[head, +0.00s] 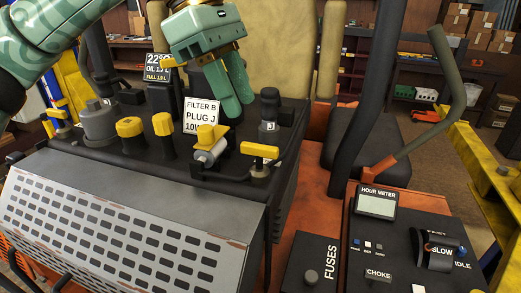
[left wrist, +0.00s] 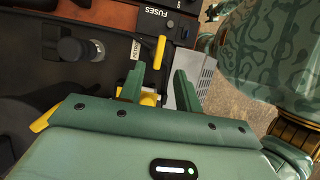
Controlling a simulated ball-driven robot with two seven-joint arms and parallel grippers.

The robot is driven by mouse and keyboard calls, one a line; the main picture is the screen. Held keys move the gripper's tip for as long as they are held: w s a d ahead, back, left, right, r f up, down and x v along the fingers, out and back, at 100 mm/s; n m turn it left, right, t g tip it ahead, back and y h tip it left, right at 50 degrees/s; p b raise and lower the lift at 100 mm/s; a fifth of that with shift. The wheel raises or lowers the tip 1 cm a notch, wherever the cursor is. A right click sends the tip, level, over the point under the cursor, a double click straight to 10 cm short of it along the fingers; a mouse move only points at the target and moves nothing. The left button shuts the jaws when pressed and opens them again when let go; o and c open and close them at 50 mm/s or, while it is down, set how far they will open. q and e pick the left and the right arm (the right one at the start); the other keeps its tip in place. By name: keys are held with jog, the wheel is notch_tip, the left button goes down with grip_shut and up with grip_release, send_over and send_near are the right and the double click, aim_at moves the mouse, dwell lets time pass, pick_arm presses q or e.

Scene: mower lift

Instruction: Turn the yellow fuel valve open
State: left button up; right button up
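A yellow bar handle (head: 260,151) sits on a short dark post with a brass-coloured collar at the right front of the black engine deck; I take it for the fuel valve. It also shows in the left wrist view as a yellow bar (left wrist: 159,52), just beyond my fingertips. Its bar lies roughly crosswise in the head view. My left gripper (head: 236,108) hangs above the deck, behind and left of the handle, not touching it. In the left wrist view the gripper (left wrist: 159,78) has its green fingers apart, with no handle held. My right gripper is in neither view.
A yellow-topped pale cylinder (head: 211,146) stands just left of the handle. Several yellow caps, a black post (head: 268,108) and a FILTER B sign (head: 201,116) crowd the deck. A perforated grey panel (head: 110,235) lies in front; a control console (head: 400,240) stands right.

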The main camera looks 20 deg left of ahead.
aim_at(259, 145)
pick_arm(q)
jog(key=b+x, duration=0.1)
jog(key=x, duration=0.8)
jog(key=shift+w, duration=0.1)
grip_shut()
